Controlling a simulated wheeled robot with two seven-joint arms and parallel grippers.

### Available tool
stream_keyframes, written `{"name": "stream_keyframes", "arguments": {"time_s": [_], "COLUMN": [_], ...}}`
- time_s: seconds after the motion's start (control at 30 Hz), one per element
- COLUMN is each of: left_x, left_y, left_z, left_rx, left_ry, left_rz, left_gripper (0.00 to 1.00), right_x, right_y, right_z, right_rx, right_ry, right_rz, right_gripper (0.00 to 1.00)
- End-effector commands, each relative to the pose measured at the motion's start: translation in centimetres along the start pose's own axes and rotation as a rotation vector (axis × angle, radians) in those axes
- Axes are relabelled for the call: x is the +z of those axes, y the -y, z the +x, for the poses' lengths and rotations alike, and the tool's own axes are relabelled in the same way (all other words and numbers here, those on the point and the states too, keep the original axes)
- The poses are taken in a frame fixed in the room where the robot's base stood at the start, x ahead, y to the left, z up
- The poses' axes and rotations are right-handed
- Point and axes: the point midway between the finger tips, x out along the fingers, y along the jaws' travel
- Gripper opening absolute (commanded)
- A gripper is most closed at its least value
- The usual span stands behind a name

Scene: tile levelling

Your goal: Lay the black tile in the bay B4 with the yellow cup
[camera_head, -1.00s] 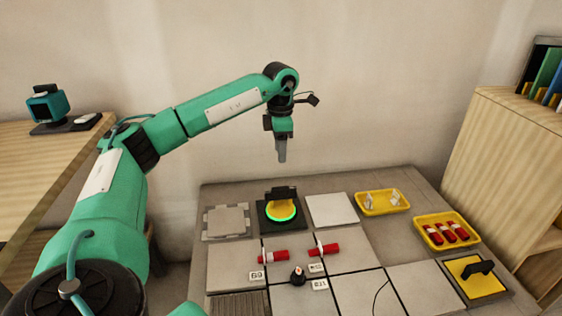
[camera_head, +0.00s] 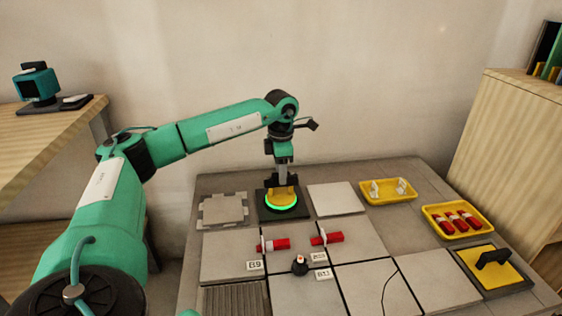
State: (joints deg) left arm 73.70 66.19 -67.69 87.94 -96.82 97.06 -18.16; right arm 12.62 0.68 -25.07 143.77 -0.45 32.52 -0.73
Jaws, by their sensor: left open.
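The yellow cup (camera_head: 283,195), with a glowing green ring at its base, stands on a dark square pad (camera_head: 263,213) at the back of the worktable. My left gripper (camera_head: 283,183) is right above it, pointing down and open, with its fingers at the cup's dark handle. The handle is mostly hidden by the gripper, and I cannot tell whether the fingers touch it. I cannot make out a black tile apart from the dark pad. No label reading B4 is legible; small tags read B9 (camera_head: 254,265) and B11 (camera_head: 322,274). My right gripper is not in view.
Red-and-white clamps (camera_head: 272,245) and a small black knob (camera_head: 299,265) sit on the grey tiles. A pale tile (camera_head: 335,199), a yellow tray of white pieces (camera_head: 365,196), a tray of red cylinders (camera_head: 430,221) and a black-handled yellow float (camera_head: 505,274) lie to the right.

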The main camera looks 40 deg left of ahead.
Motion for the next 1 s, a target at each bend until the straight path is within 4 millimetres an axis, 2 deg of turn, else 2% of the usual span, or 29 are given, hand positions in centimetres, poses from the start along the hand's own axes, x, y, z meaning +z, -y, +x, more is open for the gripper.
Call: {"name": "stream_keyframes", "arguments": {"time_s": [0.03,0.23,0.67,0.9,0.97,1.0], "left_x": [-0.1,-0.1,0.0,0.0,0.0,0.0], "left_y": [0.0,0.0,0.0,0.0,0.0,0.0], "left_z": [1.3,3.5,4.1,4.1,4.1,4.1], "left_rx": [0.000,0.000,0.000,0.000,0.000,0.000], "left_ry": [-0.001,-0.001,0.000,0.000,0.000,0.000], "left_rz": [0.000,0.000,0.000,0.000,0.000,0.000], "left_gripper": [0.45,0.45,0.45,0.00,0.00,0.16], "right_x": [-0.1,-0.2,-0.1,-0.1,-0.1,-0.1], "right_y": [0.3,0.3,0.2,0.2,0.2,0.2], "right_z": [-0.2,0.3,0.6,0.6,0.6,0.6], "right_rx": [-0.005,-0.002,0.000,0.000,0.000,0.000], "right_ry": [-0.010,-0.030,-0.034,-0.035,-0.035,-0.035], "right_rz": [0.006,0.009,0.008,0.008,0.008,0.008], "right_gripper": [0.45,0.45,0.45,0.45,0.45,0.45]}}
